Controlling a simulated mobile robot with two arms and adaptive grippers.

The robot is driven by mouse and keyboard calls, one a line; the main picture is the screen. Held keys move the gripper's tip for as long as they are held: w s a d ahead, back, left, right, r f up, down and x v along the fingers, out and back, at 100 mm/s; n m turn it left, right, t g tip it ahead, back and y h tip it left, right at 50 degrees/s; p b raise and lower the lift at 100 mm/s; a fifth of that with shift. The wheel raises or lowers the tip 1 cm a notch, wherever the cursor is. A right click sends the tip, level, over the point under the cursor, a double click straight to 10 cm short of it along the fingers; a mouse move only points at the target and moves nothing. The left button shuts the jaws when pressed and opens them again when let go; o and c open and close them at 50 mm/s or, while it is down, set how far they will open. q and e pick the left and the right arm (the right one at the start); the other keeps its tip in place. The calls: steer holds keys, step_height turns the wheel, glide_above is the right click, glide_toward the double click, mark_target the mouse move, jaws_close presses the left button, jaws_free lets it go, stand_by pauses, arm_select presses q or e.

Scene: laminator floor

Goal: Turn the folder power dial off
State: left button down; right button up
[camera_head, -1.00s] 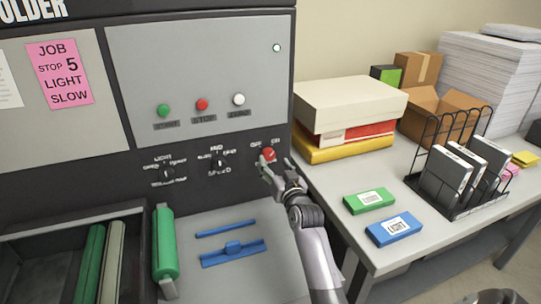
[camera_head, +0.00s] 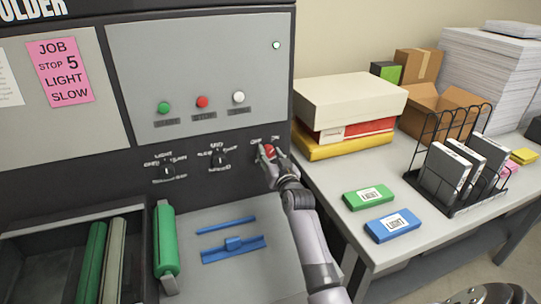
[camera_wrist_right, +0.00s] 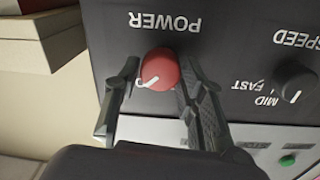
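The red power dial (camera_head: 270,150) sits on the dark lower strip of the folder's panel, at its right end, with small labels above it. In the right wrist view the dial (camera_wrist_right: 160,68) shows upside down under the word POWER, its white pointer mark toward the picture's lower left. My right gripper (camera_head: 268,155) is at the dial, one finger on each side. In the wrist view the right gripper (camera_wrist_right: 157,75) has a narrow gap on the left of the dial; the right finger is very close, and contact cannot be told.
The speed dial (camera_head: 219,158) and another black dial (camera_head: 167,170) are left of the power dial. Green, red and white buttons sit above. A side table (camera_head: 335,172) at right holds boxes, a green and a blue packet, and a black wire rack (camera_head: 458,205).

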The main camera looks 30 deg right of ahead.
steer(key=c, duration=0.7)
steer(key=shift+n, duration=0.3)
steer(key=n, duration=0.2)
steer(key=shift+n, duration=0.4)
steer(key=n, duration=0.3)
steer(key=shift+n+p, duration=0.3)
steer(key=n, duration=0.5)
steer(key=shift+a+f+n, duration=0.1)
steer(key=shift+n, duration=0.2)
steer(key=n, duration=0.5)
steer(key=shift+f+n+t+y+b, duration=0.1)
steer(key=shift+n+t+y+b, duration=0.2)
steer(key=shift+n+y+b, duration=0.1)
